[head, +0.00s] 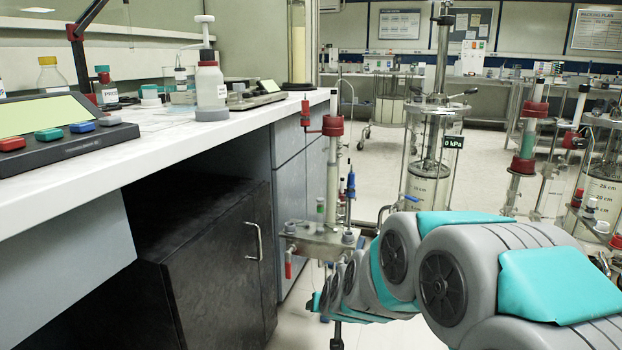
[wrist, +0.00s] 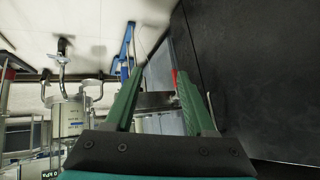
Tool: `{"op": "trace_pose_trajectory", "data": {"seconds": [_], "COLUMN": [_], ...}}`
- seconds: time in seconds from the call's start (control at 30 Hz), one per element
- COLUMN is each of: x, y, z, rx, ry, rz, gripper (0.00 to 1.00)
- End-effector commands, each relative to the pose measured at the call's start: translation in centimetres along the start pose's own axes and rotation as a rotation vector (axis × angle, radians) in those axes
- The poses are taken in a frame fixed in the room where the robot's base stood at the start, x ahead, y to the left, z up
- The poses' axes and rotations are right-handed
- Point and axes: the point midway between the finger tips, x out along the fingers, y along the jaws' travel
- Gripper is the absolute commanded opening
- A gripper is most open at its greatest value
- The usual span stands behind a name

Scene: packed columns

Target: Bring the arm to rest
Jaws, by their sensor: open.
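My arm (head: 450,270) reaches from the lower right of the head view toward the middle, its grey and teal links foreshortened. My gripper (wrist: 160,95) shows in the wrist view with its two green fingers apart and nothing between them. In the head view the gripper end is low, around the small metal stand, and its fingers are hard to make out there. The dark cabinet side fills the right of the wrist view, close beside the right finger.
A white bench (head: 180,135) with bottles and a button panel (head: 60,137) runs along the left. Below it stands a black cabinet (head: 215,265). A small metal stand with a red-capped column (head: 333,160) is close to my arm. More glass columns (head: 430,150) stand behind and right.

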Motion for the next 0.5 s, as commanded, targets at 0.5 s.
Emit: {"op": "trace_pose_trajectory", "data": {"seconds": [0.5], "x": [-25.0], "y": [5.5], "z": [15.2], "rx": [-0.055], "ry": [-0.633], "rz": [0.105], "gripper": [0.55]}}
